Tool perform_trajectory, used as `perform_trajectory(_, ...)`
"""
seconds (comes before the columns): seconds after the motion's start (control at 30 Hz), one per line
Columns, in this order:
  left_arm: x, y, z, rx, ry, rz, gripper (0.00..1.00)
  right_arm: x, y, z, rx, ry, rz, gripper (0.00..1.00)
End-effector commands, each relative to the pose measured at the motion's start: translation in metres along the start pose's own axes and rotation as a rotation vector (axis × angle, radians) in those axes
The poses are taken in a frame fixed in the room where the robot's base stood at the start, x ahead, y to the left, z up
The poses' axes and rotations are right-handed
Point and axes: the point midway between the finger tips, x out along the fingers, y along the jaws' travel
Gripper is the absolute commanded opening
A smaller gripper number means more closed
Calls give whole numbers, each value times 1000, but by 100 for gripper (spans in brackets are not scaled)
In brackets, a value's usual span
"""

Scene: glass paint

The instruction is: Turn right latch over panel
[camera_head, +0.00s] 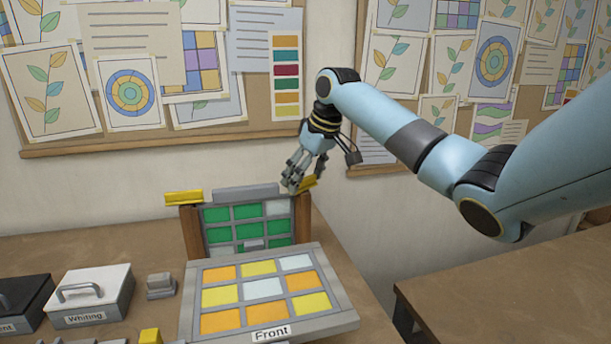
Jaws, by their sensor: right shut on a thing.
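My right gripper (291,182) reaches down from the upper right and is shut on the yellow right latch (308,184). This latch sits at the top of the right wooden post (302,217) and looks slanted; the fingers hide part of it. The yellow left latch (184,198) lies roughly level on top of the left wooden post (191,232). Between the posts stands an upright panel (234,224) with green panes and a pale one at its top right. Its lower part is hidden behind the front panel. My left gripper is out of view.
A grey panel labelled "Front" (271,332) with orange, yellow and pale panes lies before the posts. A white "Whiting" box (100,293), a black box (22,300), a grey block (160,286) and a yellow block (150,336) are at left. Pinboards hang behind.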

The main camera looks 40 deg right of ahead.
Motion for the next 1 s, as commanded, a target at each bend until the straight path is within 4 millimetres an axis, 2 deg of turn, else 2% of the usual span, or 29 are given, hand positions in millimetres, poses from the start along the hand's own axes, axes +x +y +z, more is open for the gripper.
perform_trajectory(0.27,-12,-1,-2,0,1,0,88,-2,-1,-1,40,-2,16,40)
perform_trajectory(0.7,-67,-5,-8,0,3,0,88,-5,-3,-3,302,-1,124,40)
perform_trajectory(1.0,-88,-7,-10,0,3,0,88,-3,-4,-2,452,1,186,40)
